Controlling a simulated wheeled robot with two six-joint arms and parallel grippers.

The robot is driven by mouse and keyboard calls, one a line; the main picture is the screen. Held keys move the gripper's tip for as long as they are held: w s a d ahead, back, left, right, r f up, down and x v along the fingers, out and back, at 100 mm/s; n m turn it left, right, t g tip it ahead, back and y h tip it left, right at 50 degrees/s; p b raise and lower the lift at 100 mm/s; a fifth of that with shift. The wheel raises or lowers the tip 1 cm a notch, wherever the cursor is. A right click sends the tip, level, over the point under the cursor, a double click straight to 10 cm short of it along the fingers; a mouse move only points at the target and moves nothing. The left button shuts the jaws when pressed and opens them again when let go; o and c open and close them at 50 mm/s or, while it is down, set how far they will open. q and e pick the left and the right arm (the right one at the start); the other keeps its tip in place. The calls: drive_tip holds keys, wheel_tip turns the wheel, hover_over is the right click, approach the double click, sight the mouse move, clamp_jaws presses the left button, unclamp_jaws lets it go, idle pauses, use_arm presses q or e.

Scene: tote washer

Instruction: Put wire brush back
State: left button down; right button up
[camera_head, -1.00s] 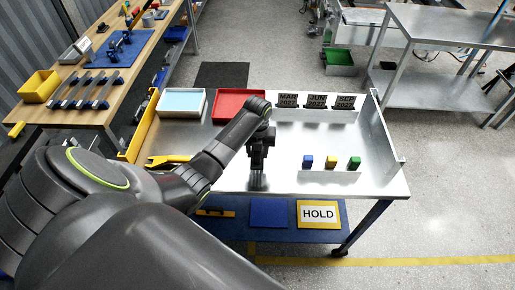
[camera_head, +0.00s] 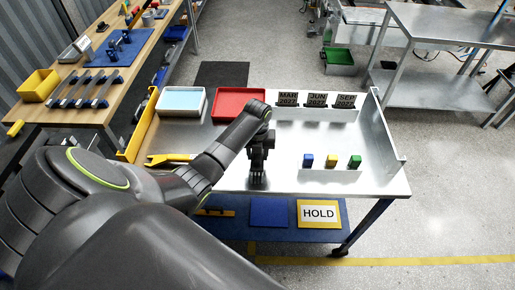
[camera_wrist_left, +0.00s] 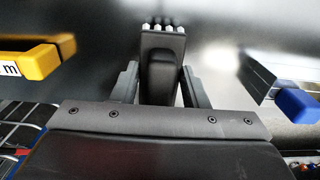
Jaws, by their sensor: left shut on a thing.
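My left gripper (camera_head: 257,176) is over the front middle of the steel table (camera_head: 220,178), pointing down. It also shows in the left wrist view (camera_wrist_left: 160,90), shut on a dark block-shaped thing (camera_wrist_left: 160,72) with a row of pale tips at its far end. This looks like the wire brush. In the head view the brush is hard to tell from the dark fingers. I cannot tell whether it touches the tabletop. My right gripper is not in view.
A yellow tool (camera_head: 168,159) lies left of the gripper. Blue (camera_head: 308,160), yellow (camera_head: 331,161) and green (camera_head: 354,162) blocks stand to the right. A red tray (camera_head: 240,117), a white tray (camera_head: 205,106) and date plates (camera_head: 317,100) line the back. The table's middle right is bare.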

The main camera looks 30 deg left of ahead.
use_arm(q)
drive_tip(key=shift+f, duration=0.25)
idle(0.3)
drive_tip(key=shift+f+b, duration=0.3)
drive_tip(key=shift+f, duration=0.15)
drive_tip(key=shift+f, duration=0.2)
idle(0.3)
unclamp_jaws()
idle(0.5)
idle(0.4)
